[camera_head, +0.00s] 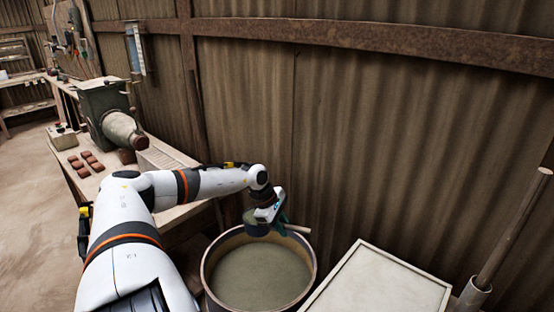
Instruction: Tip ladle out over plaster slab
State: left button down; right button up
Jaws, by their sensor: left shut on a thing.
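My left gripper (279,226) is shut on the ladle (256,224), at its light handle. The ladle's dark round cup hangs over the back rim of a large round tub (210,262), which holds grey-green slip (262,280). I cannot tell what is inside the cup. The plaster slab (385,285), pale and flat with a raised border, lies to the right of the tub, and the ladle is apart from it. Its lower part is cut off by the picture edge. My right gripper is not in view.
A bench (170,158) on the left bears a green-grey machine (112,115) with a nozzle and several red-brown tiles (85,163). A wooden pole (515,225) stands in a pale holder (472,295) right of the slab. A corrugated wall (380,130) closes off the back.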

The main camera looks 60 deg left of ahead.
pick_arm(q)
jog(key=shift+w+d+f+m+g+h+p, duration=0.3)
jog(key=shift+w+d+f+m+p, duration=0.6)
jog(key=shift+d, duration=5.55)
jog(key=shift+w+d+f+m+g+h+p, duration=0.25)
jog(key=shift+w+d+p, duration=1.15)
jog(key=shift+d, duration=5)
jog(key=shift+w+d+f+m+g+h+p, duration=0.15)
jog(key=shift+w+d+f+m+g+p, duration=0.8)
jog(key=shift+d, duration=5.5)
jog(key=shift+w+r+n+p, duration=0.3)
jog(key=shift+r+p, duration=0.15)
jog(key=shift+r, duration=0.4)
jog(key=shift+r+g, duration=0.2)
jog(key=shift+g, duration=0.6)
jog(key=g+b, duration=0.1)
jog(key=g+h+b, duration=0.1)
jog(key=b, duration=0.1)
jog(key=shift+r+n+g, duration=0.2)
jog(key=shift+n+g, duration=0.2)
jog(key=shift+w+r+n+g+h+b, duration=0.15)
jog(key=shift+r+n+g+h+b, duration=0.2)
jog(key=shift+g+b, duration=0.55)
jog(key=shift+w+r+n+g+h+b, duration=0.15)
jog(key=shift+r+g+b, duration=0.3)
jog(key=shift+g+b, duration=0.45)
jog(key=shift+w+r+n+g+h+b, duration=0.2)
jog(key=shift+r+g+h+b, duration=0.15)
jog(key=shift+g+b, duration=0.5)
